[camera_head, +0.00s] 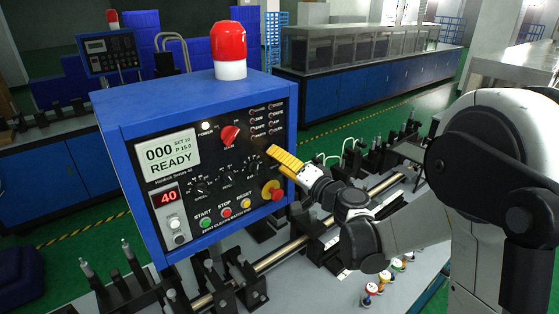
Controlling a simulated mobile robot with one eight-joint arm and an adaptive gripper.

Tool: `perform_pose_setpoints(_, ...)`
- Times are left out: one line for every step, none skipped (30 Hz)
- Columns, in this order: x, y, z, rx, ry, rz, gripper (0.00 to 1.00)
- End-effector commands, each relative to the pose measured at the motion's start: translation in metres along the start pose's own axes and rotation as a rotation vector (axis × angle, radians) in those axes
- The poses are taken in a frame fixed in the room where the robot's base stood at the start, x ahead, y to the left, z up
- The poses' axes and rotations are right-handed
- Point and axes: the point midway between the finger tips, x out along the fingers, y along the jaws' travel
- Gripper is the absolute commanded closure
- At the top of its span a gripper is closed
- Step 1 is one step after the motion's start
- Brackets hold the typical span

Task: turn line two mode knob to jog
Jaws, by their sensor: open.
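A blue control box (118,118) stands in the middle left with a black front panel. The panel has a red rotary knob (230,135) at the top and a row of black knobs below it, including a left one (202,185) and a middle one (227,172). The labels around the knobs are too small to read, so I cannot tell which one is the mode knob. My gripper (272,152), with yellow fingers, is in front of the panel's right side, pointing up and left. Its fingers hide part of the panel, and no object shows between them.
A red emergency button (278,195) on a yellow base sits just below my gripper. Green, red and yellow buttons line the panel's bottom. A red beacon (229,45) tops the box. Rods and black brackets crowd the bench below. A second panel (109,52) stands behind left.

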Motion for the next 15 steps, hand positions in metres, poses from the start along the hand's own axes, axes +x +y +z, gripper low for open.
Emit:
perform_pose_setpoints(0.0004,-0.0001,0.0001,0.000,0.000,0.000,0.47)
perform_pose_setpoints(0.0004,-0.0001,0.0001,0.000,0.000,0.000,0.47)
perform_pose_setpoints(0.0004,-0.0001,0.0001,0.000,0.000,0.000,0.47)
perform_pose_setpoints(0.0003,-0.0001,0.0001,0.000,0.000,0.000,0.47)
perform_pose_setpoints(0.0003,-0.0001,0.0001,0.000,0.000,0.000,0.47)
perform_pose_setpoints(0.0002,-0.0001,0.0001,0.000,0.000,0.000,0.47)
perform_pose_setpoints(0.0002,-0.0001,0.0001,0.000,0.000,0.000,0.54)
perform_pose_setpoints(0.0002,-0.0001,0.0001,0.000,0.000,0.000,0.64)
perform_pose_setpoints(0.0001,-0.0001,0.0001,0.000,0.000,0.000,0.76)
perform_pose_setpoints(0.0001,-0.0002,0.0002,0.000,0.000,0.000,0.85)
perform_pose_setpoints(0.0001,-0.0001,0.0001,0.000,0.000,0.000,0.94)
perform_pose_setpoints(0.0001,-0.0002,0.0001,0.000,0.000,0.000,1.00)
perform_pose_setpoints(0.0001,-0.0002,0.0001,0.000,0.000,0.000,1.00)
perform_pose_setpoints(0.0001,-0.0002,0.0001,0.000,0.000,0.000,1.00)
perform_pose_setpoints(0.0001,-0.0001,0.0001,0.000,0.000,0.000,1.00)
